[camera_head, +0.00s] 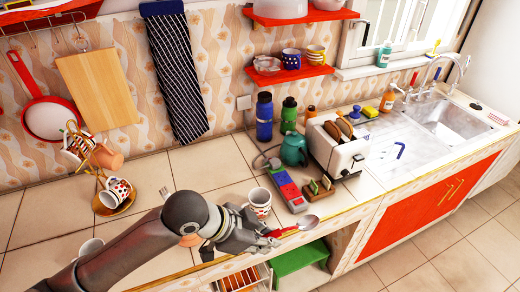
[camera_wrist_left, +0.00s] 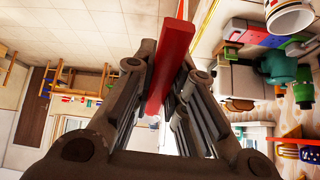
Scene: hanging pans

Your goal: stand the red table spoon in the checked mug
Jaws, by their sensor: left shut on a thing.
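The red table spoon has a red handle and a shiny metal bowl (camera_head: 308,222). My left gripper (camera_head: 266,238) is shut on its red handle, which also shows between the fingers in the wrist view (camera_wrist_left: 172,62). The spoon lies roughly level, its bowl pointing right near the counter's front edge. A pale mug with a faint pattern (camera_head: 260,203), probably the checked mug, stands upright on the counter just behind the gripper. Its rim and part of its side show at the top right of the wrist view (camera_wrist_left: 290,17). The spoon is outside this mug. My right gripper is not in view.
Right of the mug are a red and blue box (camera_head: 286,188), a teal teapot (camera_head: 294,149) and a toaster (camera_head: 337,145). A mug rack with patterned cups (camera_head: 115,190) stands left. A green stool (camera_head: 300,258) is below the counter edge.

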